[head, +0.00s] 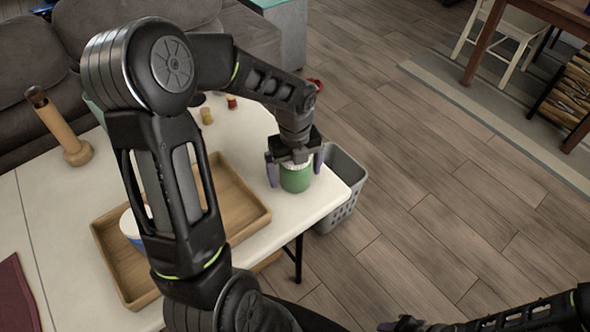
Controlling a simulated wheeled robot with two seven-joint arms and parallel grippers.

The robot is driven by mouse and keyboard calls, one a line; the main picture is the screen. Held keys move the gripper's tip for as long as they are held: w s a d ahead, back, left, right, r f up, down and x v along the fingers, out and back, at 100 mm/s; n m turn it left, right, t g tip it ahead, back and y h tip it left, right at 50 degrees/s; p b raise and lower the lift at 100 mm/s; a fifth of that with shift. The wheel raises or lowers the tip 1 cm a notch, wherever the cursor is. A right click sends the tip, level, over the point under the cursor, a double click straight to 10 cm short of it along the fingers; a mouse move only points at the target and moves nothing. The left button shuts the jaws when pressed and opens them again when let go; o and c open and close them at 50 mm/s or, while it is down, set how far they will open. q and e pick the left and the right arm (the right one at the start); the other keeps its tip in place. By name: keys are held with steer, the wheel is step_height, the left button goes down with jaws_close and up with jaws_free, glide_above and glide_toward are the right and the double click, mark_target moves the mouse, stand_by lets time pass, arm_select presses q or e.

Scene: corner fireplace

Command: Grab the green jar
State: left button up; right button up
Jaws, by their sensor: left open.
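The green jar (296,179) stands near the right corner of the white table in the head view. It has a light top, partly hidden by the gripper. My left gripper (295,172) is directly above and around the jar, pointing down. Its fingers are open, one on the left side of the jar and one on the right. I cannot tell whether either finger touches it.
A wooden tray (256,212) with a white and blue container (131,228) lies on the white table (75,279). A grey basket (345,190) stands on the floor by the table corner. A wooden grinder (60,128) and small jars (206,116) stand farther back.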

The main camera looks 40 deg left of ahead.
arm_select(q)
steer(key=shift+c, duration=0.3)
steer(key=c, duration=1.6)
